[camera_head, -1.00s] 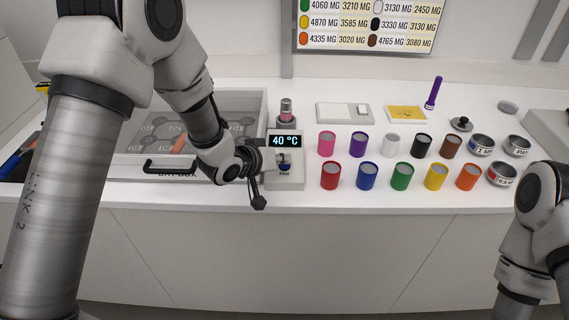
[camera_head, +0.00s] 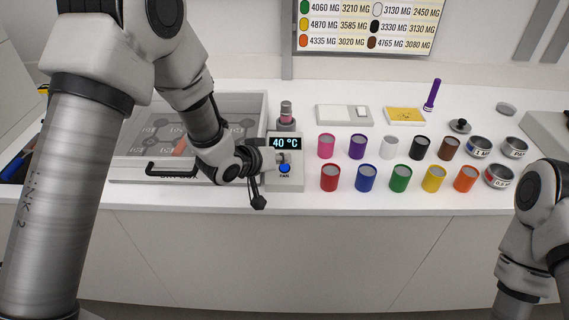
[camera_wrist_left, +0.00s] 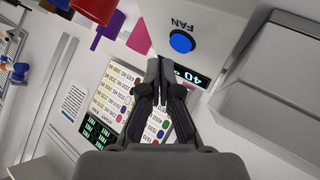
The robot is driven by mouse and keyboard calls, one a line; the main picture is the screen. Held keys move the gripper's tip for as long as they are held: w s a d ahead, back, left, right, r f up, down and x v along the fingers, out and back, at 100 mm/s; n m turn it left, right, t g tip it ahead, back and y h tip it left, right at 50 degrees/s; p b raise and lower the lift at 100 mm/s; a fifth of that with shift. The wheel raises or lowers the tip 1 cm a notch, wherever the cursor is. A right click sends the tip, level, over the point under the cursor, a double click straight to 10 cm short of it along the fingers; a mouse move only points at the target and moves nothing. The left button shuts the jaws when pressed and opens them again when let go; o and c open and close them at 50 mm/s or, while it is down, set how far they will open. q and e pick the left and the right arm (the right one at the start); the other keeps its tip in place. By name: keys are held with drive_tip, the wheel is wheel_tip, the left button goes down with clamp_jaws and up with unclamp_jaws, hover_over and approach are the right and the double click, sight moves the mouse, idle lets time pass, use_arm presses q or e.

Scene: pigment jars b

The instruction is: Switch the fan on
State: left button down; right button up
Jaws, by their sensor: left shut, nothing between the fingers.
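The fan control is a grey-white box (camera_head: 288,184) with a black display reading 40 °C (camera_head: 285,143). Its round blue button (camera_head: 284,168) sits above the word FAN. My left gripper (camera_head: 281,158) reaches in from the left with its fingertips just above the button in the head view. In the left wrist view the left gripper (camera_wrist_left: 160,63) is shut and empty, with its tips close to the blue button (camera_wrist_left: 182,41) but apart from it in the picture. The exact gap cannot be told. My right gripper is out of view; only part of that arm shows.
A clear-lidded drybox (camera_head: 250,103) with a black handle stands left of the control box. Several coloured jars (camera_head: 329,178) stand in rows to its right. Metal bowls (camera_head: 499,177) are further right. A small bottle (camera_head: 286,112) stands behind the box.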

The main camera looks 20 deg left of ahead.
sight(282, 180)
use_arm(q)
drive_tip(key=shift+r, duration=0.2)
drive_tip(key=r+p, duration=0.1)
drive_tip(key=s+r+p, duration=0.1)
drive_tip(key=r+p, duration=0.2)
drive_tip(key=r, duration=0.1)
drive_tip(key=shift+s+d+r+p, duration=0.15)
drive_tip(key=shift+s+d+p, duration=0.1)
drive_tip(key=shift+p, duration=0.15)
idle(0.3)
